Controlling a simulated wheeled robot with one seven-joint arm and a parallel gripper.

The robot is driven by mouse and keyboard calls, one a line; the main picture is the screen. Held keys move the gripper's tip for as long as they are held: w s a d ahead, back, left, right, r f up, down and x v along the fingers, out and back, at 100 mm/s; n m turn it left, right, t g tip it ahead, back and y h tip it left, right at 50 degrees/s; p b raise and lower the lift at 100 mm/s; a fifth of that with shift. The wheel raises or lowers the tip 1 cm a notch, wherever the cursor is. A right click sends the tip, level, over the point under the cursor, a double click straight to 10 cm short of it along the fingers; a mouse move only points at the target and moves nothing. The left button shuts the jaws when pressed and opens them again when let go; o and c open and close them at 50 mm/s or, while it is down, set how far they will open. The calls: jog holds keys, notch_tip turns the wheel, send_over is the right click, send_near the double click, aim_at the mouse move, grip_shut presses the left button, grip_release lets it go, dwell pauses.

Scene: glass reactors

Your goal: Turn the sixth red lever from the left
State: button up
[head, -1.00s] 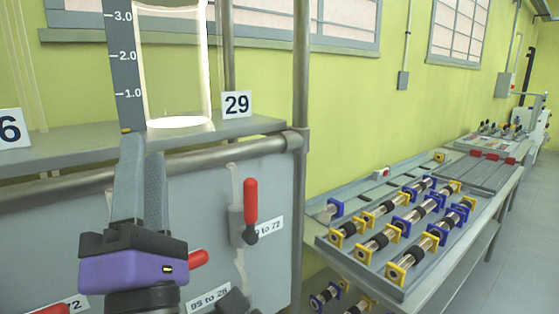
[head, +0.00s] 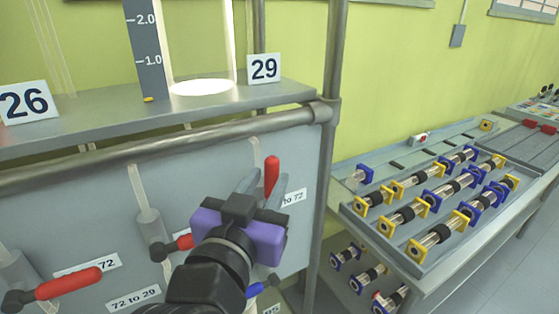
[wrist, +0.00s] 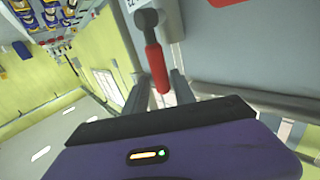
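A red lever (head: 272,173) stands upright at the right end of the grey panel, beside a label ending "to 72". My gripper (head: 264,184), with its purple body, is in front of it and hides its lower part. In the wrist view the red lever (wrist: 156,66) has its free end between the two spread fingers of my gripper (wrist: 160,90); contact cannot be told. A second red lever (head: 183,242) is partly hidden behind my wrist. A third red lever (head: 70,284) points right at the lower left, tilted slightly up.
A metal rail (head: 180,147) runs above the panel to an upright post (head: 334,80). Blue lever (head: 258,288) shows below my gripper. Number signs 26 (head: 25,102) and 29 (head: 264,67) stand on the shelf. A table (head: 440,283) with glass tubes is at the right.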

jog(key=w, duration=0.4)
jog(key=w+d+p, duration=0.1)
jog(key=w, duration=0.1)
grip_shut()
dwell(1.4)
